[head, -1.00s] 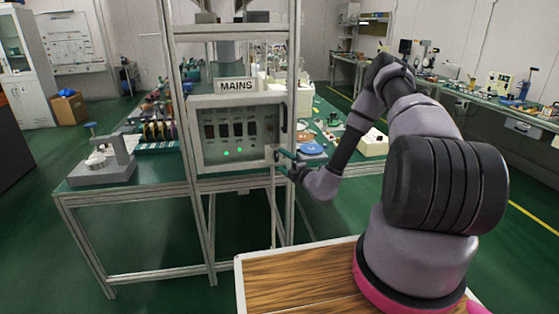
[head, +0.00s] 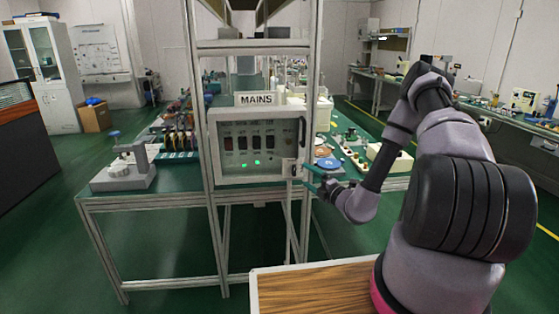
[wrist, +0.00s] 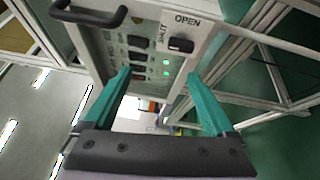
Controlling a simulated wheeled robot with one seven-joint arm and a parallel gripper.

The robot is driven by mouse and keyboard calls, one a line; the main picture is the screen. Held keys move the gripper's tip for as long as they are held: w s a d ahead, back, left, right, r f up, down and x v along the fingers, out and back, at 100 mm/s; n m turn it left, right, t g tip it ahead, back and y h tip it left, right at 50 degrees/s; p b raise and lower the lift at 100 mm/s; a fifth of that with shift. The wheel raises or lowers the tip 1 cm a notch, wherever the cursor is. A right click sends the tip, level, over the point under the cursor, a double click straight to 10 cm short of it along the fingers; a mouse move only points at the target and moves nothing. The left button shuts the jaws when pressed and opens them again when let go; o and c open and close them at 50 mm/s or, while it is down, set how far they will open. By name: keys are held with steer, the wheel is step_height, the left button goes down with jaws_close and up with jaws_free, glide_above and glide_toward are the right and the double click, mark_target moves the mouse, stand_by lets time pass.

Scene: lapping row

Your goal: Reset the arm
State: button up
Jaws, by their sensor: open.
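My gripper (head: 318,178) is at the right edge of the mains panel (head: 226,168) in the head view, with its teal fingers apart. My arm reaches to it from the right. In the wrist view, my gripper (wrist: 165,98) is open with nothing between its fingers. Beyond the fingers the panel face (wrist: 112,45) shows at a tilt, with dark switches and green lights. I cannot tell whether a fingertip touches the panel.
A metal frame (head: 313,100) stands around the panel at the bench end. A grey stand device (head: 125,168) is on the green bench (head: 150,202) at left. A wooden top (head: 315,292) lies below my arm. Green floor is clear at left.

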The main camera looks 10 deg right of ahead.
steer(key=s+a+r+n+g+y, duration=0.2)
steer(key=a+r+n+g+y, duration=0.2)
steer(key=r+n, duration=0.35)
steer(key=s+a+r+n+g+y, duration=0.2)
steer(key=a+r+n+g+y, duration=0.15)
steer(key=r+n, duration=0.35)
steer(key=s+a+r+n+g+h, duration=0.1)
steer(key=s+a+r+n+g, duration=0.3)
steer(key=s+r+n+g, duration=0.45)
steer(key=s+d+r+n+t+h, duration=0.7)
steer(key=s+d+r+n+h, duration=0.6)
steer(key=s+r+n, duration=0.3)
steer(key=s+n, duration=0.2)
steer(key=n, duration=0.2)
steer(key=shift+d+r, duration=0.3)
steer(key=shift+d, duration=0.1)
